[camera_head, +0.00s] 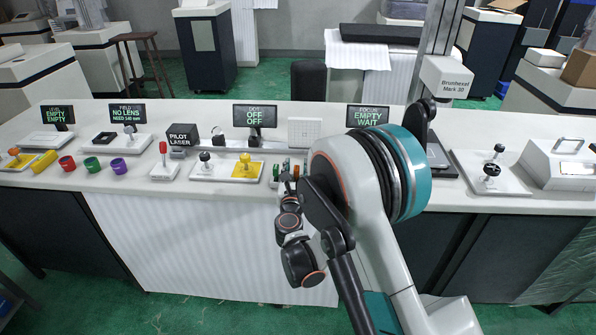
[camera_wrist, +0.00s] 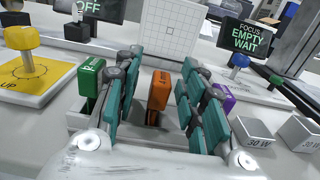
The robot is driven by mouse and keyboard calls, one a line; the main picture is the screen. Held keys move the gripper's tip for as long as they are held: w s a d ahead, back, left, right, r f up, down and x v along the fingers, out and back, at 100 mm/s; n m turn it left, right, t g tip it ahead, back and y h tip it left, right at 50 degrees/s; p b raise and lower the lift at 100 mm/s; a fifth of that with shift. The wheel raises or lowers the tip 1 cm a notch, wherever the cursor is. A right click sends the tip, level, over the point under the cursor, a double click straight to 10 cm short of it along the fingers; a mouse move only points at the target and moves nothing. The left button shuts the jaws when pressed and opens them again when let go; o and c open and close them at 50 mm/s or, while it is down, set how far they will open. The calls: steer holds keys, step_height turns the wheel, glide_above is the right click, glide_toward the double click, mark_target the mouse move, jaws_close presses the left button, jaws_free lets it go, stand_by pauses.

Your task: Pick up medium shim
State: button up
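In the wrist view, my gripper (camera_wrist: 160,98) is open, with teal pads on both sides of an orange shim (camera_wrist: 159,90). The orange shim stands upright in a pale holder (camera_wrist: 88,122), with gaps visible between it and the pads. A green shim (camera_wrist: 90,80) stands outside the left finger, and a purple shim (camera_wrist: 226,100) shows partly behind the right finger. I cannot read a size on the orange one. In the head view, the holder (camera_head: 274,183) is partly hidden by my arm, and my fingertips cannot be made out.
Two grey blocks (camera_wrist: 253,132) marked in watts lie right of the gripper. A yellow-knobbed panel (camera_wrist: 35,75) is at left. A white grid plate (camera_wrist: 165,32) stands behind the shims, and a focus screen (camera_wrist: 246,37) at back right. Red, green and purple cups (camera_head: 92,164) stand left on the bench.

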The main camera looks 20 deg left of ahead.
jaws_close()
steer(key=shift+w, duration=0.1)
steer(key=shift+r, duration=0.15)
